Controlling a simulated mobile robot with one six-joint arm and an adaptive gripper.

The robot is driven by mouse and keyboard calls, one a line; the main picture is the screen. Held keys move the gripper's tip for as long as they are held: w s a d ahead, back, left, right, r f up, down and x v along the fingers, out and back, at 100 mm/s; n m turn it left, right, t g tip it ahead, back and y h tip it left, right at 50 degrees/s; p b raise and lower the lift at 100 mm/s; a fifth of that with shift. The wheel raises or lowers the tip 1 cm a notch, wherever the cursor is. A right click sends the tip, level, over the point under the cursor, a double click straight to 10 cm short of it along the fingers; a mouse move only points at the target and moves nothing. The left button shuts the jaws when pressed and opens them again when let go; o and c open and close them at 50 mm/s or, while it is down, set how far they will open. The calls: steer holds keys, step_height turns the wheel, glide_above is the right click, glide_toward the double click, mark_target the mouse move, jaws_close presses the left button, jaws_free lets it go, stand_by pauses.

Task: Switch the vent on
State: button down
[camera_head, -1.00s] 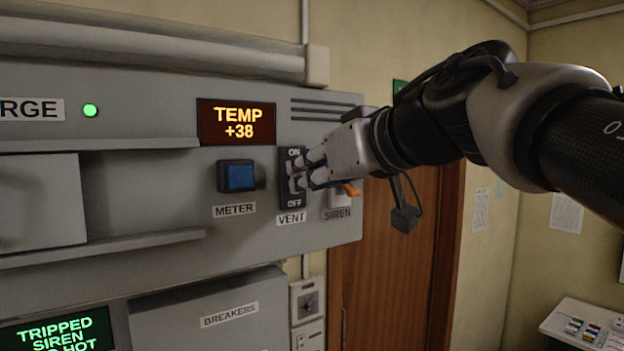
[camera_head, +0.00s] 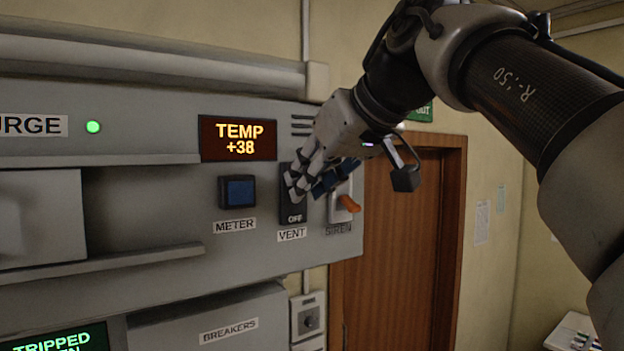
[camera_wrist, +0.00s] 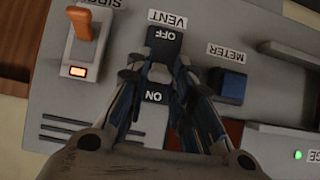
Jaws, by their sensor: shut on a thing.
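The vent switch is a dark plate (camera_head: 292,212) with a VENT label (camera_head: 291,234) below it. OFF shows at its lower end in the head view; ON is hidden there behind my fingers. In the wrist view the plate (camera_wrist: 163,42) appears upside down, with both OFF and ON readable. My gripper (camera_head: 297,184) reaches the switch from above right, tilted downward. It also shows in the wrist view (camera_wrist: 160,75), with its fingers on both sides of the small grey lever, shut on it.
The siren switch with an orange lever (camera_head: 348,204) is close to the right of my gripper; its orange light (camera_wrist: 78,71) is lit. The blue METER button (camera_head: 238,192) is to the left. The temperature display (camera_head: 238,138) reads +38. A ledge (camera_head: 110,256) juts out lower left.

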steer(key=shift+r, duration=0.1)
steer(key=c, duration=1.4)
jaws_free()
steer(key=v, duration=1.2)
